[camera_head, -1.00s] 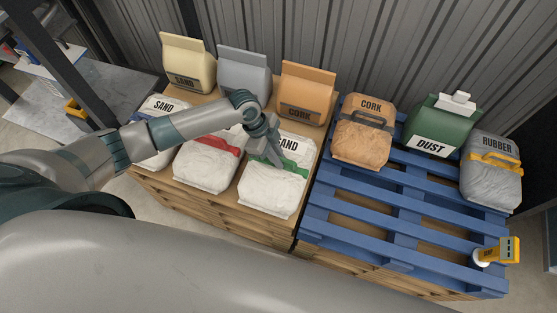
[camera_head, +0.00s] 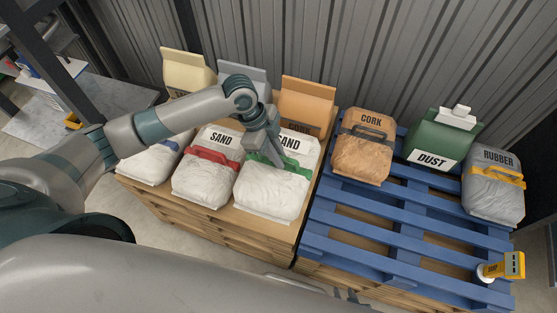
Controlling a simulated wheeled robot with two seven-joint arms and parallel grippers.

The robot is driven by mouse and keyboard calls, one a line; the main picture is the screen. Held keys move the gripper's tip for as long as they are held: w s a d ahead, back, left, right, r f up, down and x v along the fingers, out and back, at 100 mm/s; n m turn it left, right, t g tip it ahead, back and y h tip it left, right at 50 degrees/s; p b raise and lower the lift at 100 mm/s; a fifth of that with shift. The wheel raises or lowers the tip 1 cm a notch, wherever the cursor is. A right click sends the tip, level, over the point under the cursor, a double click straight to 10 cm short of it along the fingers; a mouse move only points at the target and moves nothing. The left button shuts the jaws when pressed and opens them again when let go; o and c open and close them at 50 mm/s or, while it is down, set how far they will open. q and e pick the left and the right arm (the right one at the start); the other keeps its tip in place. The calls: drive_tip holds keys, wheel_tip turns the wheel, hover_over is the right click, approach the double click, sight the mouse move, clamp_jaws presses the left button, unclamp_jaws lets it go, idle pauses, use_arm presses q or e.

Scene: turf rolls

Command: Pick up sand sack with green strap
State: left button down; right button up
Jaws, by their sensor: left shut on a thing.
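The white sand sack with the green strap (camera_head: 270,192) is on the wooden crate stack, at its front right corner. My left gripper (camera_head: 276,160) comes down from above and is shut on the green strap (camera_head: 298,170). The gripper covers part of the strap and of the SAND label. I cannot tell whether the sack's bottom is clear of the wood. My right gripper is not in view.
A sand sack with a red strap (camera_head: 205,184) stands close on the left, with another white sack (camera_head: 148,163) beyond it. Paper bags stand behind, including an orange one (camera_head: 308,98). A blue pallet (camera_head: 375,233) on the right holds cork, dust and rubber containers; its front is largely bare.

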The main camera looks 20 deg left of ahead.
use_arm(q)
drive_tip(key=shift+w+r, duration=0.1)
drive_tip(key=shift+r, duration=0.35)
drive_tip(key=shift+r+n, duration=0.1)
drive_tip(key=shift+n, duration=0.2)
drive_tip(key=n, duration=0.1)
drive_tip(key=a+r+n+t, duration=0.1)
drive_tip(key=n, duration=0.1)
drive_tip(key=shift+r+t, duration=0.25)
drive_tip(key=shift+t, duration=0.05)
drive_tip(key=r+n, duration=0.1)
drive_tip(key=n, duration=0.1)
drive_tip(key=a+n+t, duration=0.1)
drive_tip(key=r+n+y, duration=0.1)
drive_tip(key=n, duration=0.1)
drive_tip(key=shift+w+a+r+n+t, duration=0.3)
drive_tip(key=shift+t, duration=0.1)
drive_tip(key=a+r+n+t+y, duration=0.1)
drive_tip(key=a+r+n+y, duration=0.2)
drive_tip(key=n, duration=0.6)
drive_tip(key=shift+w+a+r+y, duration=0.15)
drive_tip(key=shift+w+r+y, duration=0.2)
drive_tip(key=shift+r, duration=0.85)
